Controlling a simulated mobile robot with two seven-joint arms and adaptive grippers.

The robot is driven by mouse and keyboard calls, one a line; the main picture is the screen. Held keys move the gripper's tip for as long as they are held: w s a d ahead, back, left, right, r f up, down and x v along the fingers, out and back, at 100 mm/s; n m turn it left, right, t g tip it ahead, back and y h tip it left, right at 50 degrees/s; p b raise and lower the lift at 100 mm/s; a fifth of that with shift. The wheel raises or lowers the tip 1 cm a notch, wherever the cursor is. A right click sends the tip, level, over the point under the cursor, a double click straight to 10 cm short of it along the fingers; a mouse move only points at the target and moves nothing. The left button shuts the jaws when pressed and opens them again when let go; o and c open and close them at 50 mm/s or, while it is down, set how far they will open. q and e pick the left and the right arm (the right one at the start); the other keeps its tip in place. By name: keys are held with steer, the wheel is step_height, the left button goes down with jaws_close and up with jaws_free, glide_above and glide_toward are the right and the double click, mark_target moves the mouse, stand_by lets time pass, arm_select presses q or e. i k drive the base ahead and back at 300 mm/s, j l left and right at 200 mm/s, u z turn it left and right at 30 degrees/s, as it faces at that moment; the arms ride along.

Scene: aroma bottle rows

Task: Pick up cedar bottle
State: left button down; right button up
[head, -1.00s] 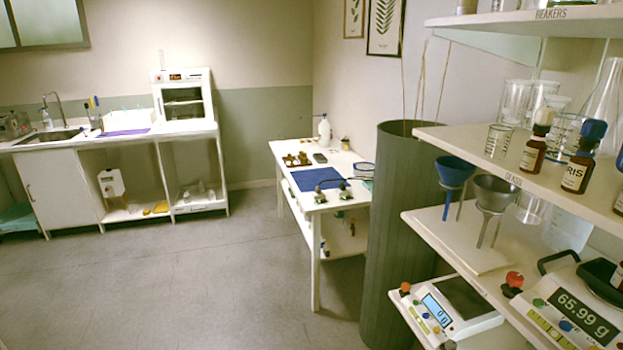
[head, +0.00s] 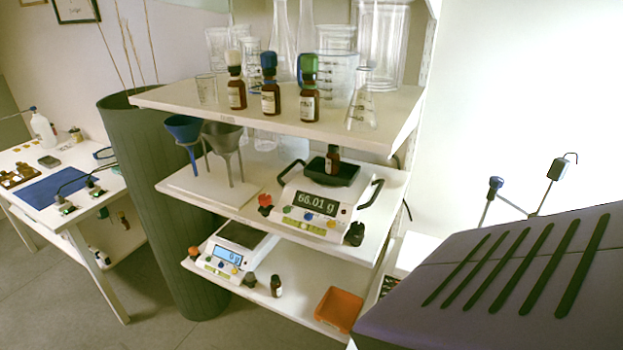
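Three brown bottles stand in a row at the front of the top shelf: a cream-capped bottle (head: 236,94), a blue-capped bottle (head: 270,99) and a green-capped bottle (head: 309,105). A small brown bottle (head: 333,159) without a visible cap stands on the black pan of the scale reading 66.01 g. Another small dark bottle (head: 276,286) stands on the lowest shelf. The labels are too small to read now, so I cannot tell which bottle is cedar. Neither of my grippers is in view.
Glass beakers and flasks (head: 363,105) crowd behind and beside the row. Below are two funnels (head: 222,137), the scale (head: 310,205), a second balance (head: 235,248) and an orange tray (head: 339,309). A tall green bin (head: 170,190) stands left; a slotted purple-grey surface (head: 500,280) fills the lower right.

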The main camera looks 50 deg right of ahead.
mark_target(332, 161)
steer(key=z, duration=1.5)
steer(key=j+z, duration=0.15)
steer(key=k+j, duration=0.25)
steer(key=j, duration=0.25)
